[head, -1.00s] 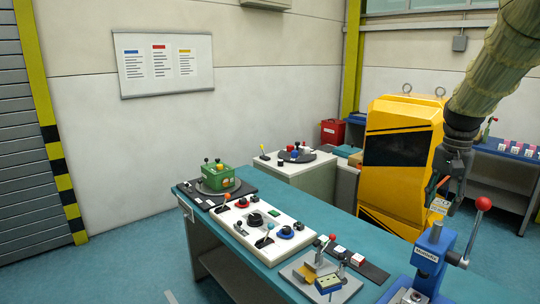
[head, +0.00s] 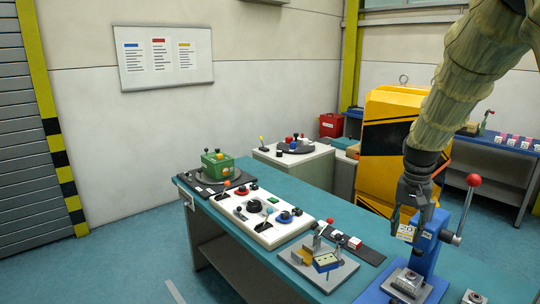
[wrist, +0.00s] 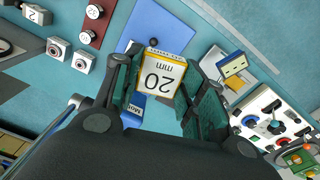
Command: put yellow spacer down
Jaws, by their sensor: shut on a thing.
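The yellow spacer (wrist: 162,72) shows in the wrist view as a yellow-edged block with a white face marked "20 mm". My gripper (wrist: 157,85) is shut on it, with a finger at each side. In the head view, my gripper (head: 411,213) hangs at the right, above the teal bench and in front of the blue press (head: 431,243). The spacer (head: 405,232) shows small below the fingers there. It appears to be held in the air; its exact height above the bench is hard to tell.
The press has a red-ball lever (head: 473,180) close to the right of my gripper. A grey fixture plate (head: 318,268) with clamps lies left of it. A white control panel (head: 262,215) and a green box (head: 217,162) stand farther along the bench. A yellow cabinet (head: 385,150) stands behind.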

